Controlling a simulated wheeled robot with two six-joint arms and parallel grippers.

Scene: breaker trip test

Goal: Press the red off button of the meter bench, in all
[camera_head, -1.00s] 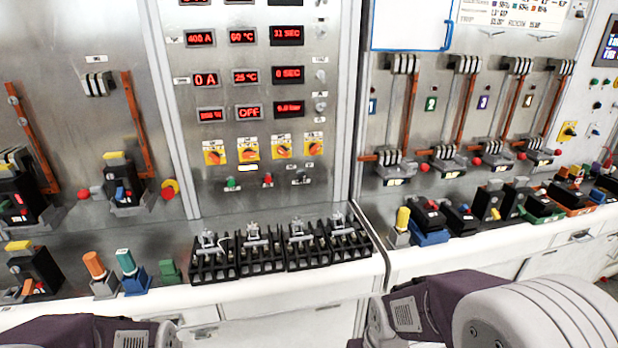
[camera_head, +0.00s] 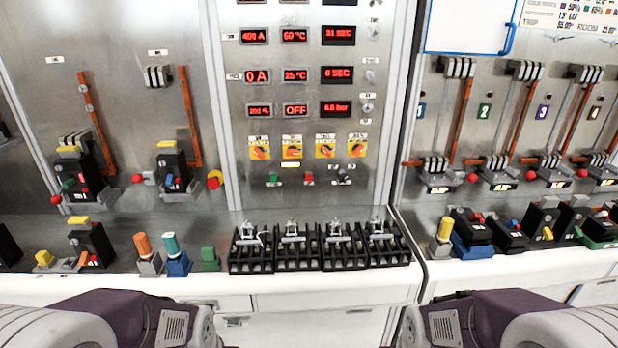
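The meter bench panel (camera_head: 232,125) stands upright near the middle of the head view. A small red button (camera_head: 309,179) sits low on it, between a green button (camera_head: 273,180) on the left and a black switch (camera_head: 343,179) on the right. Above them is a row of yellow plates with orange rotary knobs (camera_head: 291,148). One red readout (camera_head: 296,110) shows OFF. My two arms come in at the bottom left and bottom right corners. Neither gripper shows in the picture, and nothing of mine is in front of the red button.
Several black terminal blocks (camera_head: 298,262) stand on the ledge below the panel. Orange, teal and green plug-like parts (camera_head: 171,250) stand left of them. Breakers with larger red knobs (camera_head: 137,179) are on both sides. White drawers (camera_head: 352,322) front the bench.

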